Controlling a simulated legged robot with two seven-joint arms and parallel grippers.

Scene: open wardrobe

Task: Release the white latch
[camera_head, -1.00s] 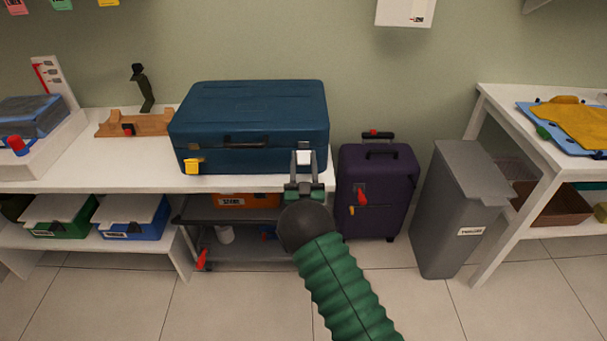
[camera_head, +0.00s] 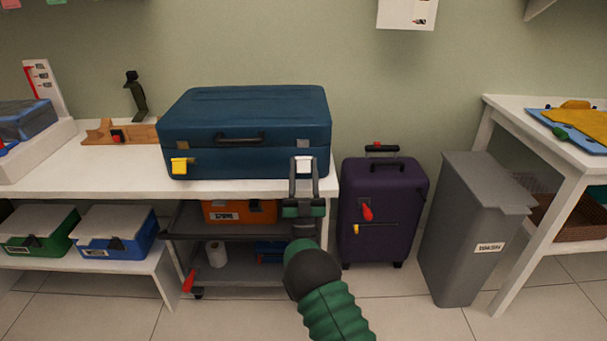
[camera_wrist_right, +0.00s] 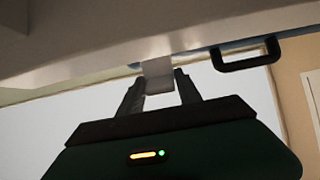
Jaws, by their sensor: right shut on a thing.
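A blue suitcase (camera_head: 250,115) lies closed on the white bench. The white latch (camera_head: 304,164) is at the right end of its front, between the fingertips of my right gripper (camera_head: 304,172). In the right wrist view, the white latch (camera_wrist_right: 158,74) shows between the two dark fingertips, and the gripper is shut on it. A yellow latch (camera_head: 180,165) is at the left end of the suitcase front, and a dark handle (camera_head: 240,138) is in the middle. My left gripper is not in view.
A purple suitcase (camera_head: 380,210) and a grey bin (camera_head: 465,230) stand right of the white bench (camera_head: 110,178). A dark cart (camera_head: 235,260) is under the bench, close to my right arm. A wooden stand (camera_head: 140,134) is left of the blue suitcase.

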